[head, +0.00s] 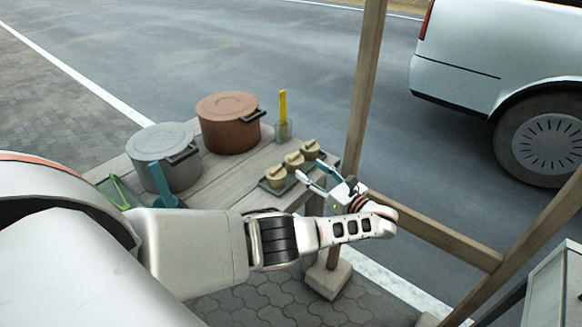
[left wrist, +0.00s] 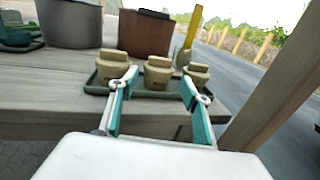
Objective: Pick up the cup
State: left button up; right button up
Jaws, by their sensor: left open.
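Three small tan cups stand in a row on a dark green tray (head: 267,188) at the table's right end. In the head view they are the near cup (head: 276,177), the middle cup (head: 293,160) and the far cup (head: 311,149). In the left wrist view they run left (left wrist: 112,66), middle (left wrist: 157,73) and right (left wrist: 197,75). My left gripper (head: 309,168) is open and empty, just off the table's right end and facing the cups. In the left wrist view its teal-padded fingers (left wrist: 158,84) frame the middle cup, apart from it. My right gripper is not in view.
A grey lidded pot (head: 165,150) and a brown lidded pot (head: 230,122) stand behind the cups. A yellow-handled tool (head: 283,105) stands near the far cup. A wooden post (head: 365,80) rises just beyond my gripper. A rail (head: 440,230) runs right.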

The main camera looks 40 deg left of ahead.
aim_at(301, 164)
pick_arm(q)
jog(key=x, duration=0.7)
jog(key=shift+a+f, duration=0.15)
jog(key=shift+f, duration=0.05)
jog(key=c, duration=0.8)
